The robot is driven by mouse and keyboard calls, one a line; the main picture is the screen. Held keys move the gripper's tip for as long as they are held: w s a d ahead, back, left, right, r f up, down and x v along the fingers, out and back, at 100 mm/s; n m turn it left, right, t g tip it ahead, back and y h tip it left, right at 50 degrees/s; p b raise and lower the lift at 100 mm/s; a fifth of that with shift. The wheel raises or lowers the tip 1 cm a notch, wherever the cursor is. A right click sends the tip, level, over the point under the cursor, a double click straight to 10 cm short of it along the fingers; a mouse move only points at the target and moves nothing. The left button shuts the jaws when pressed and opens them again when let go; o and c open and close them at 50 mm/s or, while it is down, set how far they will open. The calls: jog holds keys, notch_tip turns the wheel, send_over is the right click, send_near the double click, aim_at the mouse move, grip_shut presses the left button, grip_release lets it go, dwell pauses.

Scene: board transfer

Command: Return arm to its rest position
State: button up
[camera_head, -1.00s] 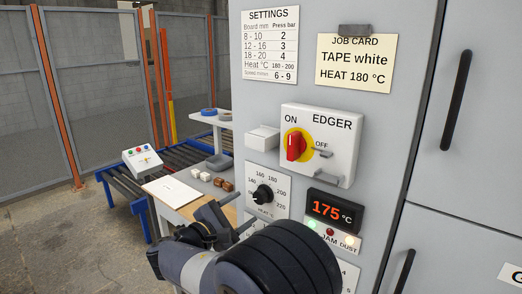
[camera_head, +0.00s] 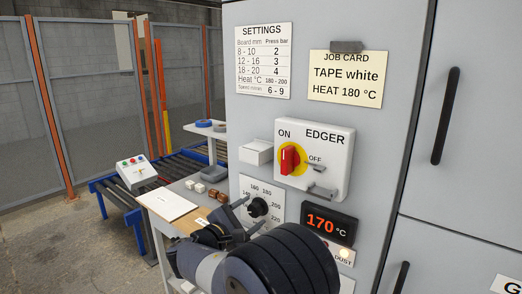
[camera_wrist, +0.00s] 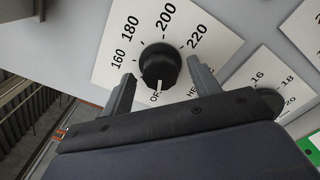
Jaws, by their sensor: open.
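My gripper (camera_head: 250,213) is open, with its fingers at the HEAT dial on the grey machine front. In the wrist view the two fingertips (camera_wrist: 162,72) stand on either side of the black HEAT knob (camera_wrist: 160,66), with visible gaps. The knob's white mark points down at OFF in that view. In the head view the knob (camera_head: 257,207) shows just beyond the fingers. My arm crosses the lower middle of the head view and hides part of the panel below the dial.
The EDGER switch (camera_head: 290,158) has its red handle upright by ON. The display (camera_head: 329,224) reads 170 °C. A job card (camera_head: 346,80) says HEAT 180 °C. A side table (camera_head: 160,195) stands left of the machine, before a roller conveyor (camera_head: 105,190).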

jog(key=b+v, duration=0.3)
jog(key=v, duration=0.8)
jog(key=shift+m, duration=0.3)
jog(key=p+x, duration=0.2)
jog(key=x, duration=0.9)
jog(key=shift+w+f, duration=0.1)
jog(key=shift+f, duration=0.1)
jog(key=shift+m+b, duration=0.85)
jog(key=shift+m, duration=0.15)
jog(key=m+b, duration=0.2)
jog(key=m, duration=0.1)
jog(key=shift+m, duration=0.4)
jog(key=m+b, duration=0.2)
jog(key=m, duration=0.4)
jog(key=shift+b, duration=0.4)
jog(key=m, duration=0.6)
jog(key=shift+r, duration=0.1)
jog(key=m+p, duration=0.2)
jog(key=m, duration=0.2)
jog(key=shift+r, duration=0.1)
jog(key=shift+m+p, duration=0.6)
jog(key=shift+m, duration=0.1)
